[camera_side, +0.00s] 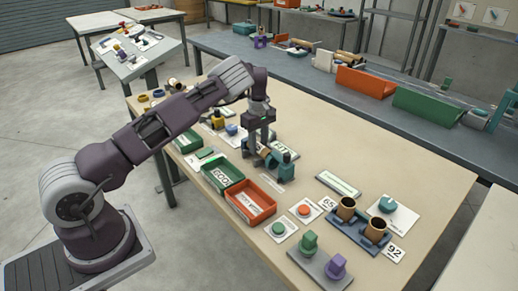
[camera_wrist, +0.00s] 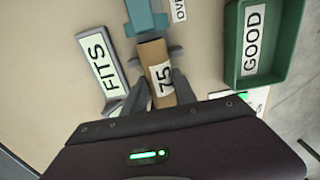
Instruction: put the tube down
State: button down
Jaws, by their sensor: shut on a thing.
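A brown cardboard tube with a white label reading 75 (camera_wrist: 158,68) lies between the two grey fingers of my gripper (camera_wrist: 150,92) in the wrist view. My gripper is shut on it. The tube's far end is close to a teal fixture (camera_wrist: 146,16) with grey parts beside it; I cannot tell whether they touch. In the side view my gripper (camera_side: 256,146) is low over the table beside the teal fixture (camera_side: 282,164), and the tube is mostly hidden there. A green tray marked GOOD (camera_wrist: 234,45) is to the right in the wrist view.
A FITS sign (camera_wrist: 101,62) lies left of the tube. In the side view an orange tray (camera_side: 262,207) stands nearer the front. Two brown tubes (camera_side: 346,206) stand in a blue holder by the 65 and 92 cards. Bare tabletop (camera_side: 350,150) lies to the right.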

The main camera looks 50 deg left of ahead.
jog(key=r, duration=0.9)
jog(key=shift+s+a+r, duration=0.1)
jog(key=shift+s+a, duration=0.15)
jog(key=shift+s, duration=0.1)
jog(key=s+a, duration=0.1)
jog(key=s, duration=0.7)
send_over(222, 178)
notch_tip(222, 178, down, 10)
jog(key=shift+a, duration=0.1)
jog(key=shift+f, duration=0.35)
jog(key=shift+f, duration=0.15)
jog(key=c, duration=1.3)
grip_release()
